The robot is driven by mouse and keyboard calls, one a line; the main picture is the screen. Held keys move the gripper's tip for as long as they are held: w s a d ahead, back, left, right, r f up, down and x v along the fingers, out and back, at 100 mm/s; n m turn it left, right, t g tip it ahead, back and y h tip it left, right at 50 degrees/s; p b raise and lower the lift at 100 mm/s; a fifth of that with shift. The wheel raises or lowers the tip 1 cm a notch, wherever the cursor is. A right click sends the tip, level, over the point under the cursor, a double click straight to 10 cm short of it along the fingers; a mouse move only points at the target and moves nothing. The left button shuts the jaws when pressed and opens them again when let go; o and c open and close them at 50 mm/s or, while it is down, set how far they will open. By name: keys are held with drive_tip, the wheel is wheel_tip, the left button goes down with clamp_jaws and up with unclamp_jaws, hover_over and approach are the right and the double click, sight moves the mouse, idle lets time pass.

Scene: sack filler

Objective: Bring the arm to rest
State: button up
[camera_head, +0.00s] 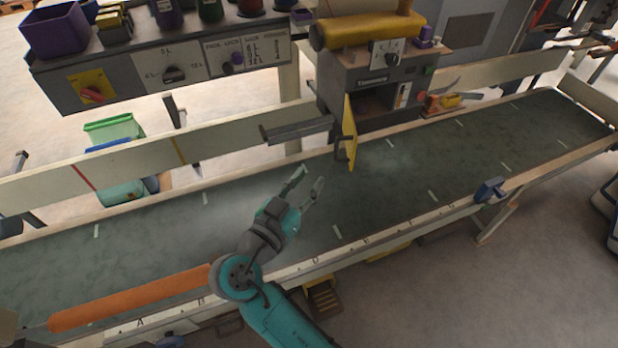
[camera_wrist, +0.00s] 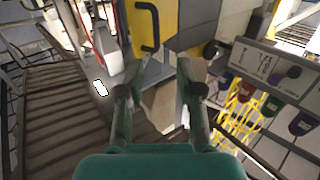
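My gripper (camera_head: 308,186) hangs over the dark green conveyor belt (camera_head: 420,172) in the head view, left of and below a yellow door. Its two fingers are spread apart with nothing between them. In the wrist view my gripper (camera_wrist: 158,92) also shows open and empty, with the fingers reaching up the picture. My arm, teal and orange, stretches from the lower edge of the head view over the near side of the belt. No object is held.
A grey machine (camera_head: 372,75) with a yellow roll on top stands behind the belt. Its yellow door (camera_head: 349,133) stands open, sticking out over the belt. A control panel (camera_head: 165,72) carrying bins is at upper left. A blue clamp (camera_head: 489,190) sits on the near rail. The belt's right part is clear.

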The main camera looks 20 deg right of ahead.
idle(0.3)
drive_tip(key=s+d+f+n+t+y, duration=0.1)
drive_tip(key=s+f+n+y, duration=0.15)
drive_tip(key=f, duration=0.35)
drive_tip(key=s+d+f+n+t+y, duration=0.1)
drive_tip(key=s+d+f+n+y, duration=0.15)
drive_tip(key=f+n, duration=0.2)
drive_tip(key=s+d+f+n+y, duration=0.1)
drive_tip(key=s+f+n+y, duration=0.15)
drive_tip(key=f, duration=0.35)
drive_tip(key=s+f+n+y, duration=0.3)
drive_tip(key=s+f+y, duration=0.2)
drive_tip(key=s, duration=0.7)
drive_tip(key=s+r+m, duration=0.1)
drive_tip(key=s+r, duration=0.3)
drive_tip(key=s, duration=0.4)
drive_tip(key=s+r+m+t+y, duration=0.1)
drive_tip(key=s+r, duration=0.4)
drive_tip(key=s, duration=0.4)
drive_tip(key=shift+s+r+t, duration=0.2)
drive_tip(key=shift+t, duration=0.1)
